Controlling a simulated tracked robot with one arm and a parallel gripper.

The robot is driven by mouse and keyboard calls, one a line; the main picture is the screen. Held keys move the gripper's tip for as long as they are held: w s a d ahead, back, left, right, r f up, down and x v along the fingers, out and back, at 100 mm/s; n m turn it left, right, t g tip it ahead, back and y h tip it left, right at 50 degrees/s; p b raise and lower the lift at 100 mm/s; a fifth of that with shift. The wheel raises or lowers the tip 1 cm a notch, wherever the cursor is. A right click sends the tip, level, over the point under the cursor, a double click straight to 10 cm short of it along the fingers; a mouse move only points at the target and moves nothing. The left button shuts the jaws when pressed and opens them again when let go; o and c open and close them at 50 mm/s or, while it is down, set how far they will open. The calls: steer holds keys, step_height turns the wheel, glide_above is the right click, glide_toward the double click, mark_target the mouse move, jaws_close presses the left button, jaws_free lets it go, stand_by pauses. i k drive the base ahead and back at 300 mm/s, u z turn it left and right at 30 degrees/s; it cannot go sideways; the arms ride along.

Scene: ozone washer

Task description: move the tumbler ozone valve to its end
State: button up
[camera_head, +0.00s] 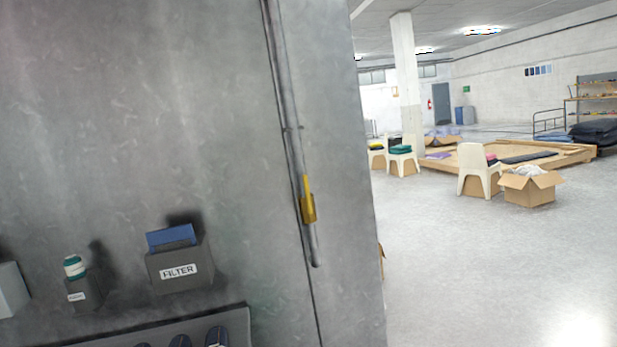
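A grey panel fills the left of the view, with a thin vertical pipe (292,133) running down near its right edge. A yellow valve (308,208) with a narrow upright yellow lever sits on the lower part of the pipe. Which valve is the tumbler ozone valve cannot be read, as no label shows at it. The lever lies roughly along the pipe. My gripper is not in view, and nothing touches the yellow valve.
A dark box labelled FILTER (180,262) and a small box with a teal-and-white knob (77,284) stick out from the panel. Right of the panel, the floor (470,270) is open. White chairs (474,170) and a cardboard box (530,188) stand farther back.

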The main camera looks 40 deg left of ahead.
mark_target(310, 211)
steer(key=u, duration=0.55)
steer(key=i, duration=1.1)
steer(key=u, duration=0.95)
steer(key=i, duration=0.3)
steer(key=u, duration=0.2)
steer(key=k, duration=0.9)
steer(key=u, duration=0.15)
steer(key=i, duration=0.95)
steer(key=z, duration=0.05)
